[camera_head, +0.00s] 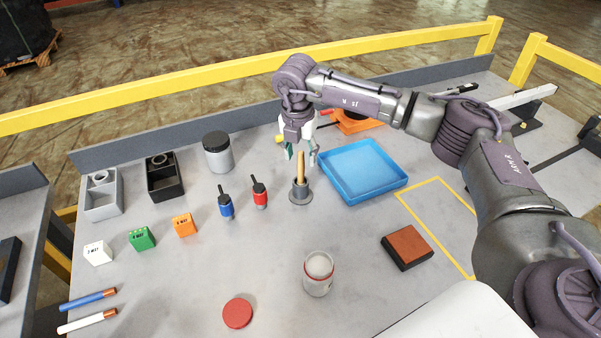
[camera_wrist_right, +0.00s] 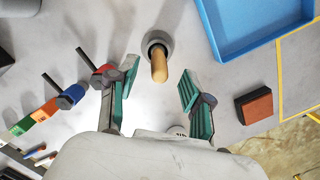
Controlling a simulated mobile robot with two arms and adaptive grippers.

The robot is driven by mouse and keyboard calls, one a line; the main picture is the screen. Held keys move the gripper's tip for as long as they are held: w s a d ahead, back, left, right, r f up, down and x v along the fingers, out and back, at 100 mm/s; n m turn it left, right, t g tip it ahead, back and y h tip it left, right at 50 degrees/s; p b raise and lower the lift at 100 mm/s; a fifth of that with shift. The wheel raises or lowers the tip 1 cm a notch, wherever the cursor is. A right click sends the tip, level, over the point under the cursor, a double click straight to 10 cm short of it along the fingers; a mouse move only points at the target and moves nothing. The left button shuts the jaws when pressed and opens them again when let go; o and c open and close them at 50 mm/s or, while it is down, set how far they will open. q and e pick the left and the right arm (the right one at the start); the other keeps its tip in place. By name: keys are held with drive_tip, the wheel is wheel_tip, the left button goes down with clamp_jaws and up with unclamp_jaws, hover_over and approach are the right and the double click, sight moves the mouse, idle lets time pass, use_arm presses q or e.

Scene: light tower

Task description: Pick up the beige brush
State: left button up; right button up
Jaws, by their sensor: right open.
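The beige brush (camera_head: 301,168) shows as a light wooden handle standing upright in a small grey round holder (camera_head: 300,193) on the table. Its lower end is hidden inside the holder. In the right wrist view the brush (camera_wrist_right: 159,66) points up toward the camera from the holder (camera_wrist_right: 157,40). My right gripper (camera_head: 302,152) is open and empty, close to the top of the handle in the head view. In the right wrist view its green-padded fingers (camera_wrist_right: 160,80) are spread on either side of the handle, apart from it. My left gripper is not in view.
A blue tray (camera_head: 362,190) lies right of the holder. A red bottle (camera_head: 260,192) and a blue bottle (camera_head: 225,205) stand to its left. A clear jar (camera_head: 318,280), a red disc (camera_head: 237,313) and a brown-topped block (camera_head: 407,247) are nearer. The table between holder and jar is clear.

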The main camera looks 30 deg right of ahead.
sight(301, 169)
drive_tip(key=shift+w+f, duration=0.2)
drive_tip(key=shift+f, duration=0.5)
drive_tip(key=shift+f+p, duration=0.3)
drive_tip(key=shift+p, duration=0.1)
drive_tip(key=f, duration=0.1)
drive_tip(key=f+p, duration=0.1)
drive_tip(key=f, duration=0.1)
drive_tip(key=shift+w+d+f, duration=0.1)
drive_tip(key=shift+d+f, duration=0.15)
drive_tip(key=shift+f, duration=0.05)
drive_tip(key=shift+w+f, duration=0.1)
drive_tip(key=shift+f, duration=0.3)
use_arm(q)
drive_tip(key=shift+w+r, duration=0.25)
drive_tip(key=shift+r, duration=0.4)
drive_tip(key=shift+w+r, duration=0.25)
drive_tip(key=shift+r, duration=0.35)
use_arm(e)
drive_tip(key=shift+c, duration=0.3)
clamp_jaws()
